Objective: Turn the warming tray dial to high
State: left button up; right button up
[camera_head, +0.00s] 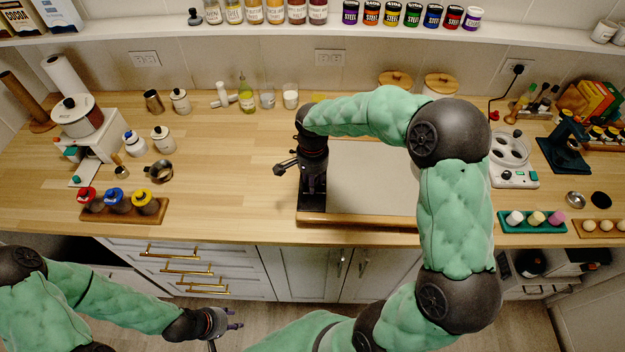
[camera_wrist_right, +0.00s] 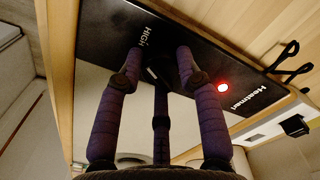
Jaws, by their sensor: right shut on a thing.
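The warming tray (camera_head: 375,180) lies on the wooden counter, a pale flat plate with a wooden front edge and a black control strip (camera_head: 313,208) along its left side. In the right wrist view the black strip (camera_wrist_right: 205,62) shows a HIGH label, a lit red lamp (camera_wrist_right: 222,87) and a brand name. My right gripper (camera_head: 313,182) is over the strip. In the wrist view its purple fingers (camera_wrist_right: 159,75) are shut on the dial (camera_wrist_right: 152,73), mostly hidden between them; I cannot tell its setting. My left gripper (camera_head: 228,330) is open and empty, low in front of the drawers.
Three jars with red, blue and yellow lids (camera_head: 117,202) stand at the left front. A white appliance (camera_head: 513,160) and a green rack (camera_head: 532,222) stand right of the tray. The counter between the jars and the tray is mostly clear. Drawers with brass handles (camera_head: 185,268) are below.

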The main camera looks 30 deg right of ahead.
dwell(0.3)
jog(key=o, duration=1.2)
jog(key=shift+c, duration=0.2)
notch_tip(320, 180, up, 12)
